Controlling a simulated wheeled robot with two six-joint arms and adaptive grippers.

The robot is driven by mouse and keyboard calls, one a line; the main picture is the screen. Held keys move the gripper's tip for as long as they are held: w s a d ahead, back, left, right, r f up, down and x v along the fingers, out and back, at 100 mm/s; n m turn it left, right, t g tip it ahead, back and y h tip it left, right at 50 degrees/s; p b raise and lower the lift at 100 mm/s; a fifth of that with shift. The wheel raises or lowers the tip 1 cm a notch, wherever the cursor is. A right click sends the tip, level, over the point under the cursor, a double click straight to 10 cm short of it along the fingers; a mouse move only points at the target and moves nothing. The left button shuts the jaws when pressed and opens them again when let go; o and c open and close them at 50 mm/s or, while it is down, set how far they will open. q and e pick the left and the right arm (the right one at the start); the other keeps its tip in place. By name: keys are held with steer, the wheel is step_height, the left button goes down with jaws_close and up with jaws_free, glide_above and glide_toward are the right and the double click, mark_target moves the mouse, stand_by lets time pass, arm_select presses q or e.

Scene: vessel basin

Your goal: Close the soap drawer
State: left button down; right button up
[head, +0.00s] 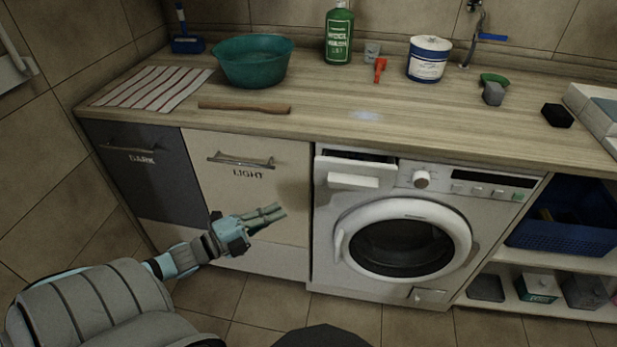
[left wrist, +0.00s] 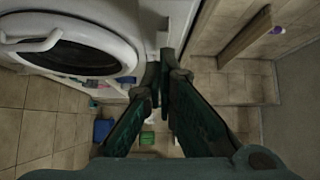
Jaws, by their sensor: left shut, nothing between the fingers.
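The soap drawer (head: 353,181) is at the top left of the white washing machine (head: 330,262). Its front stands out from the panel and a dark opening shows above it, so it is open. My left gripper (head: 280,212) is shut and empty, in front of the LIGHT cabinet, left of and lower than the drawer and apart from it. In the left wrist view the closed fingers (left wrist: 163,65) point away from the camera, and the machine's round door (left wrist: 70,42) is at the upper left. I cannot make out the drawer there. My right gripper is not in view.
The wooden counter (head: 330,110) runs above the machine, with a teal basin (head: 252,66), a green bottle (head: 339,37) and a white tub (head: 428,62) on it. A blue crate (head: 562,236) sits on the right shelf. The floor before the machine looks clear.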

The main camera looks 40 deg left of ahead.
arm_select(q)
steer(key=w+a+b+x, duration=0.1)
steer(key=a+b+x, duration=0.2)
steer(key=x, duration=1)
steer(key=f+b, duration=0.1)
steer(key=b, duration=0.2)
steer(key=shift+b, duration=0.4)
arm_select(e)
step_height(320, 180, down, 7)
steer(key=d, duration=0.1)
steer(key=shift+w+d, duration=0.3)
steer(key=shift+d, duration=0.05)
arm_select(q)
steer(key=shift+a, duration=0.1)
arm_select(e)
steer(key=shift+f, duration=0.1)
